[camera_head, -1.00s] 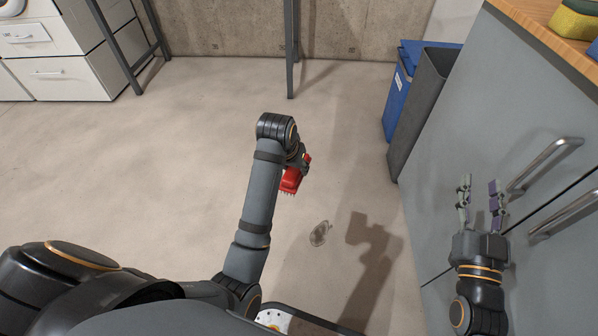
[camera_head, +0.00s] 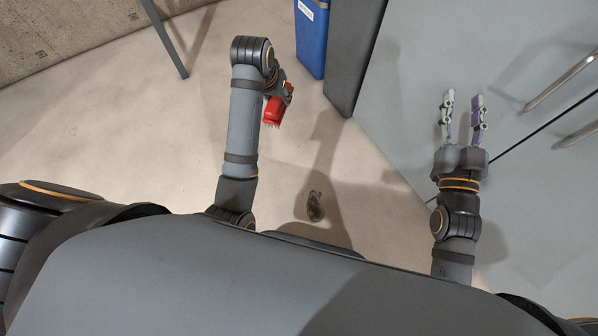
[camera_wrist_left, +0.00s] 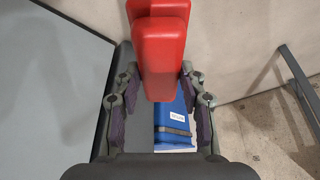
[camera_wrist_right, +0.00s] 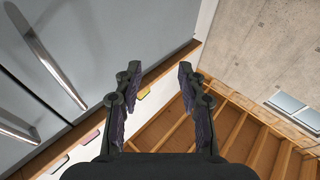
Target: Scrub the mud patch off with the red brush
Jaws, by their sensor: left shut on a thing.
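The red brush (camera_head: 273,111) is held in my left gripper (camera_head: 285,88), above the floor with its bristles pointing down. In the left wrist view the red brush (camera_wrist_left: 160,50) shows large between the fingers of the left gripper (camera_wrist_left: 160,100). The mud patch (camera_head: 315,207) is a small dark brown spot on the floor, below and to the right of the brush in the head view, close to my body. The brush is apart from it. My right gripper (camera_head: 461,110) is open and empty in front of the grey cabinet; its spread fingers also show in the right wrist view (camera_wrist_right: 158,88).
A grey cabinet (camera_head: 430,50) with metal handles fills the right side. A blue bin (camera_head: 312,40) and a dark grey bin (camera_head: 352,60) stand at its left end. A thin dark post (camera_head: 166,38) stands at the back left. The floor (camera_head: 130,140) at left is clear.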

